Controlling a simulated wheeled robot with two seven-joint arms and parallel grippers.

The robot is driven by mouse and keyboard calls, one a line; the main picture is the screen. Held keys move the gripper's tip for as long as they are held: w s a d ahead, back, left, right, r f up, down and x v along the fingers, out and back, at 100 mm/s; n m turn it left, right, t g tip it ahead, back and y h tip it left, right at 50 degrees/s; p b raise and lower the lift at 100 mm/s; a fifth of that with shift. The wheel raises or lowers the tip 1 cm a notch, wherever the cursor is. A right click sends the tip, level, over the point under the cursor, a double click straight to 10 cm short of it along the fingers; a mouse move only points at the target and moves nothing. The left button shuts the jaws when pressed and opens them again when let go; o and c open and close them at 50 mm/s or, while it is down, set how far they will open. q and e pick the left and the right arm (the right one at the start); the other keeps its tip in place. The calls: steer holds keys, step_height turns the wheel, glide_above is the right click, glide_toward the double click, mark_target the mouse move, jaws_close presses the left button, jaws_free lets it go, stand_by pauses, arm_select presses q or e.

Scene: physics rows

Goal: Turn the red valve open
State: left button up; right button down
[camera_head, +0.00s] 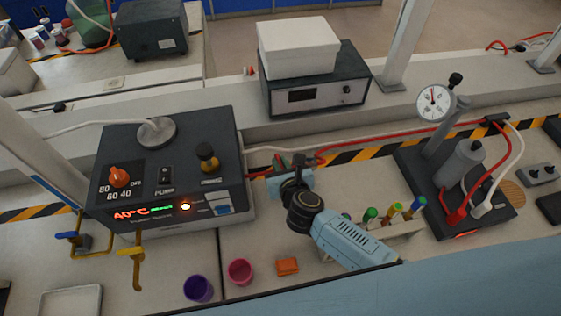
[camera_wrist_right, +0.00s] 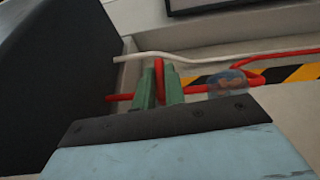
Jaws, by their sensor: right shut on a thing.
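The red valve's handle (camera_wrist_right: 158,74) stands upright between the green fingers in the right wrist view, on the red hose line close to the dark side of the heater box. My right gripper (camera_head: 288,161) is at the box's right side in the head view, and its fingers (camera_wrist_right: 160,86) are shut on the handle. In the head view the fingers and wrist mostly hide the valve. The wrist view does not show the valve's body clearly. My left gripper is in neither view.
The heater box (camera_head: 225,150) with its lit display stands left of my right gripper. A rack with capped tubes (camera_head: 405,228) stands right of my forearm. Purple (camera_head: 198,289) and pink (camera_head: 240,272) cups and an orange block (camera_head: 287,266) are near the front edge.

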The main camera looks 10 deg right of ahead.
steer(key=shift+d+r+n+y+p, duration=0.15)
steer(key=shift+n+y+p, duration=0.55)
steer(key=shift+y+p, duration=0.1)
steer(key=shift+n+y, duration=0.4)
steer(key=shift+f, duration=0.2)
steer(key=c, duration=1.5)
jaws_free()
steer(key=shift+o, duration=0.2)
steer(key=shift+s+r, duration=0.1)
steer(key=shift+s+d+r+p, duration=0.1)
steer(key=shift+s+p, duration=0.25)
steer(key=v, duration=1.2)
steer(key=shift+r+p, duration=0.25)
steer(key=shift+p, duration=0.2)
steer(key=shift+s+d, duration=0.1)
